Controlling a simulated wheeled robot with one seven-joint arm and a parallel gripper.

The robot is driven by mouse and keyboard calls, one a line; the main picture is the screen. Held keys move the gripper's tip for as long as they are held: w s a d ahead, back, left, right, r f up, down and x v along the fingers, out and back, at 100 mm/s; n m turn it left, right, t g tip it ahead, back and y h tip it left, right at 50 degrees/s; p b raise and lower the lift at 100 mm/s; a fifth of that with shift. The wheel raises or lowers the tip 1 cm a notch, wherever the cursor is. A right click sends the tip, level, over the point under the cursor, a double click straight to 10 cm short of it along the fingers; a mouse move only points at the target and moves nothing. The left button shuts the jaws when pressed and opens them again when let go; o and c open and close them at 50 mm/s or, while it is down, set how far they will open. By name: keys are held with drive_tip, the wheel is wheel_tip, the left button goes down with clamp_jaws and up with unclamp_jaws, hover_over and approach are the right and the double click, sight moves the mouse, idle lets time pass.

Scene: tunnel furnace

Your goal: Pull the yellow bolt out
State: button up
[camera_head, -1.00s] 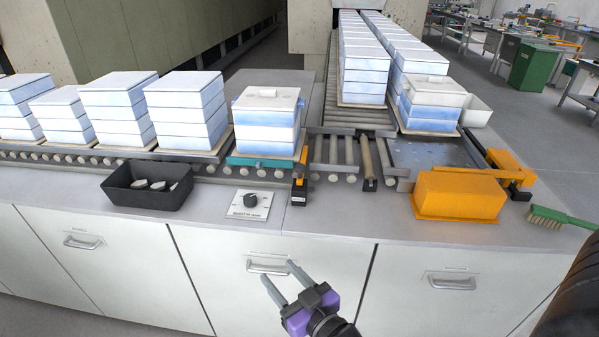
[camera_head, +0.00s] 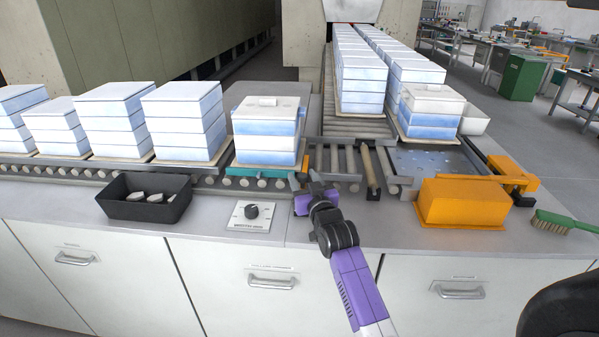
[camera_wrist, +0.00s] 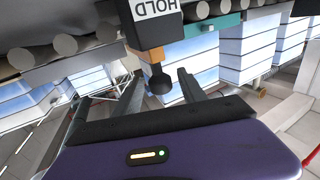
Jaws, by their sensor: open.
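The yellow bolt's orange-yellow part (camera_head: 306,158) shows just behind my gripper at the front of the roller line, beside the teal-edged plate. Most of it is hidden by my gripper in the head view. In the wrist view a black block (camera_wrist: 150,28) with a HOLD label carries a short stem with a round black knob (camera_wrist: 160,84), and a bit of orange shows behind it. My gripper (camera_head: 304,180) is open. In the wrist view the knob appears between its two fingertips (camera_wrist: 161,77); I cannot tell whether they touch it.
A stack of lidded white-blue boxes (camera_head: 265,130) stands on the teal-edged plate (camera_head: 245,171) behind the gripper. A dial plate (camera_head: 250,216) and a black bin (camera_head: 146,199) lie to the left. An orange box (camera_head: 464,204) and a green brush (camera_head: 566,221) lie to the right.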

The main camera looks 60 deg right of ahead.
drive_tip(key=x, duration=0.3)
drive_tip(key=shift+w+d, duration=0.15)
drive_tip(key=shift+w, duration=0.05)
clamp_jaws()
idle(1.4)
